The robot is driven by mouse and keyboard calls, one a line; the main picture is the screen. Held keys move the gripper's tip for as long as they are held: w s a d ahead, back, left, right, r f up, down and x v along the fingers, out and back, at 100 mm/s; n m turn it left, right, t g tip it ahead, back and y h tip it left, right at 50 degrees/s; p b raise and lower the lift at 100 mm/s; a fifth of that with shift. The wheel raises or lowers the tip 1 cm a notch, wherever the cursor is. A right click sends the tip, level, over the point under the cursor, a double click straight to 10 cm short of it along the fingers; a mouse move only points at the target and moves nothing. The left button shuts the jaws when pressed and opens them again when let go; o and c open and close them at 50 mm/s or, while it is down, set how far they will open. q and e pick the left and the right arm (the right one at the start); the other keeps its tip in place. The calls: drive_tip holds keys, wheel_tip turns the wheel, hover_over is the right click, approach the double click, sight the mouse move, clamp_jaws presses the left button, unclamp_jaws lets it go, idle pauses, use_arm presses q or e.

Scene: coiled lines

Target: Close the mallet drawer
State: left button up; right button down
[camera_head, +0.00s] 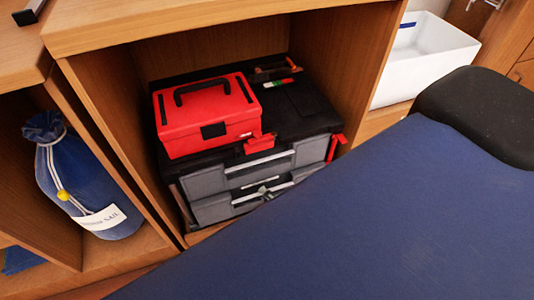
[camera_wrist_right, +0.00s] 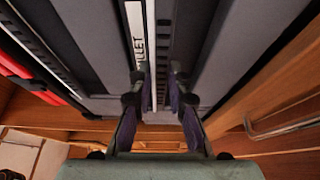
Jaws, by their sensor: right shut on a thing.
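The black tool chest (camera_head: 305,115) stands in a wooden shelf bay in the head view, with grey drawer fronts one above the other. The mallet drawer (camera_head: 215,208) appears to be the lower one. In the right wrist view, its white label strip (camera_wrist_right: 136,35) shows the letters "LLET". My left gripper is not in view.
A red case (camera_head: 205,118) with a black handle sits on the chest. Wooden side panels (camera_head: 120,130) stand close on both sides. A blue drawstring bag (camera_head: 85,185) is in the left bay, and a white bin (camera_head: 425,55) is at the upper right.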

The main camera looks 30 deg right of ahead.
idle(0.4)
drive_tip(key=shift+w+d, duration=0.2)
drive_tip(key=shift+w, duration=0.45)
drive_tip(key=shift+w+d, duration=0.15)
drive_tip(key=shift+w, duration=0.45)
drive_tip(key=c, duration=1.3)
unclamp_jaws()
drive_tip(key=s, duration=0.4)
drive_tip(key=s+d, duration=0.1)
drive_tip(key=s, duration=0.7)
drive_tip(key=shift+d, duration=0.4)
drive_tip(key=shift+w, duration=0.1)
